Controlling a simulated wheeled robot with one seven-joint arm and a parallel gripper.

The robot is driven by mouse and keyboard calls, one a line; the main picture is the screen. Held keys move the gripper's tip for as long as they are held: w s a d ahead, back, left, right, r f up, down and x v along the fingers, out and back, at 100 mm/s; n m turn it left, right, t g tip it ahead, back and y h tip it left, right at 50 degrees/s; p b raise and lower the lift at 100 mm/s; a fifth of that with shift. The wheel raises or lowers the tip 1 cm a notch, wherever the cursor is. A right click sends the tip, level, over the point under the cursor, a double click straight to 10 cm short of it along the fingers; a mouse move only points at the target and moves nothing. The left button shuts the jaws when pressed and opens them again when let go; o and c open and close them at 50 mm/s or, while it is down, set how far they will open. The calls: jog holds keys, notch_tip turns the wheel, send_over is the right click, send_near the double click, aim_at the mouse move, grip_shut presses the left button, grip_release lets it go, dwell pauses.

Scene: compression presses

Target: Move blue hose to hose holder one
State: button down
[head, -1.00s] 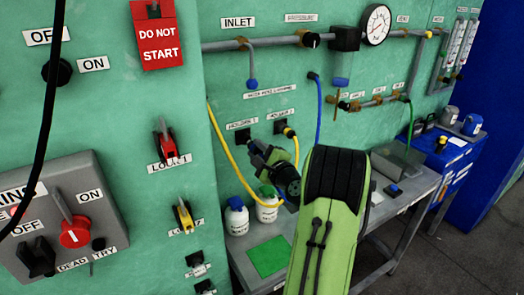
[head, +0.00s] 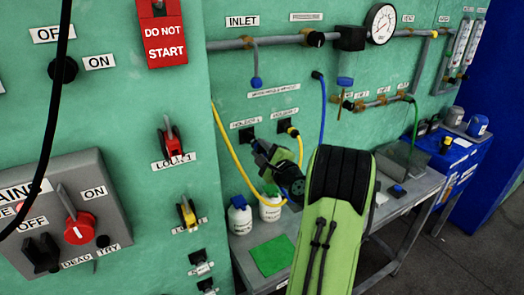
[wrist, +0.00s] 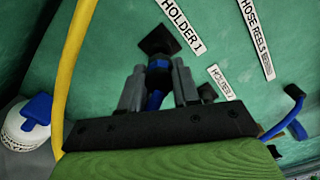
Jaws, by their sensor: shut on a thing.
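My gripper (wrist: 158,80) is shut on the end of the blue hose (wrist: 158,68), whose blue collar shows between the two grey fingers. The hose end is at the black square hose holder one (wrist: 158,38), beside the "HOLDER 1" label (wrist: 184,24). I cannot tell whether it is seated in the holder. In the head view my gripper (head: 258,150) is just below hose holder one (head: 247,135). The blue hose (head: 322,110) hangs from its wall outlet (head: 317,75), and its lower part is hidden behind my arm.
Holder two (head: 283,126) is close on the right, with a yellow hose end at it. A yellow hose (head: 228,150) hangs left of my gripper. White bottles (head: 240,215) stand on the table below. A pipe with a gauge (head: 380,24) runs above.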

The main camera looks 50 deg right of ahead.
aim_at(261, 149)
jog(key=shift+w, duration=0.2)
dwell(0.5)
jog(key=shift+w+d+p, duration=0.15)
jog(key=shift+w+p, duration=0.15)
jog(key=shift+p, duration=0.1)
jog(key=shift+p+x, duration=0.85)
jog(key=shift+x, duration=0.25)
jog(key=c, duration=0.7)
grip_release()
jog(key=shift+c, duration=0.2)
jog(key=b+v, duration=0.5)
jog(key=v, duration=1)
jog(key=shift+s, duration=0.3)
